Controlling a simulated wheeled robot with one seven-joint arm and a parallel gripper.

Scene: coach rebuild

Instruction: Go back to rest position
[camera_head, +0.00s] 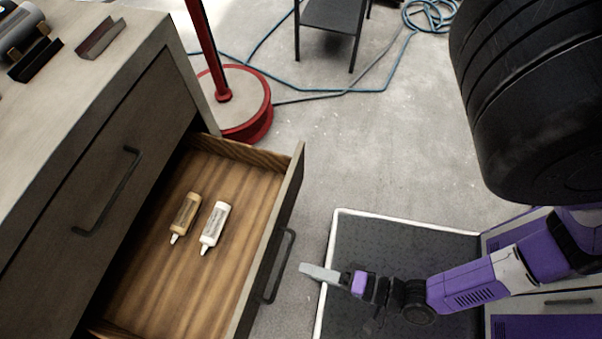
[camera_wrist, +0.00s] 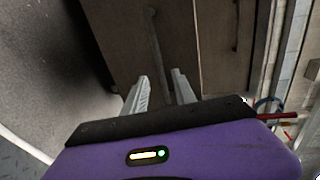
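My gripper (camera_head: 305,270) is at the end of my purple arm, just right of the open drawer's front and apart from its handle. In the wrist view my gripper (camera_wrist: 160,82) shows two grey fingers spread apart with nothing between them. Grey-brown drawer fronts with dark handles lie beyond the fingers in that view.
The open wooden drawer (camera_head: 268,230) holds a tan bottle (camera_head: 186,214) and a white bottle (camera_head: 214,224). The cabinet top (camera_head: 60,110) carries small metal parts. A red-based stand (camera_head: 235,105) and blue hoses (camera_head: 330,90) are behind. A large black tyre (camera_head: 530,90) hangs at upper right.

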